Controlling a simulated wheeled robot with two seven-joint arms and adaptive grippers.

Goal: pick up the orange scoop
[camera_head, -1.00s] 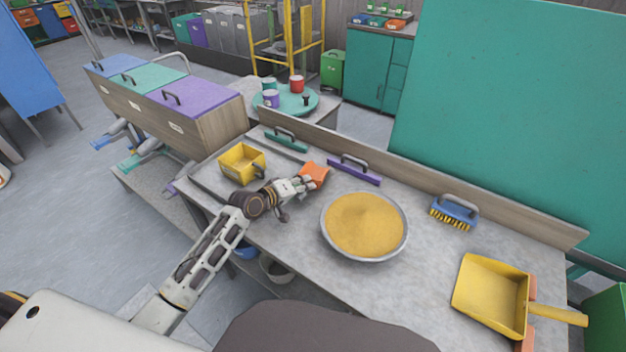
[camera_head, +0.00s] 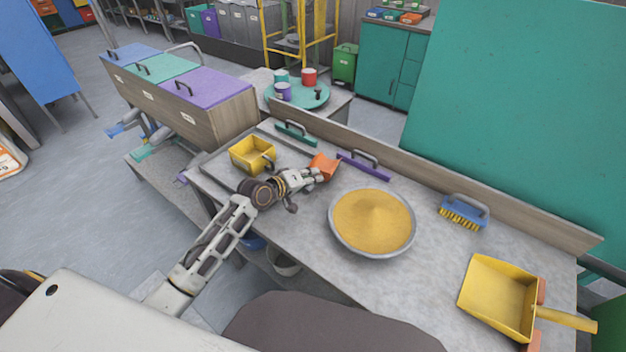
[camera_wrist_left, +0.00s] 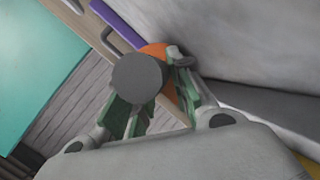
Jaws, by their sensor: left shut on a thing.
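The orange scoop (camera_head: 324,166) is at the fingertips of my left gripper (camera_head: 313,175), over the back left part of the grey table. My left gripper is shut on it. In the left wrist view the scoop (camera_wrist_left: 155,51) shows only in part, behind a round grey end (camera_wrist_left: 137,78) between the fingers (camera_wrist_left: 155,105). The fingers hide most of its handle in the head view. I cannot tell whether the scoop touches the table. My right gripper is not in view.
A metal bowl (camera_head: 335,236) with a yellow powder heap stands right of the gripper. A blue brush (camera_head: 463,212) and a yellow dustpan (camera_head: 497,297) lie further right.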

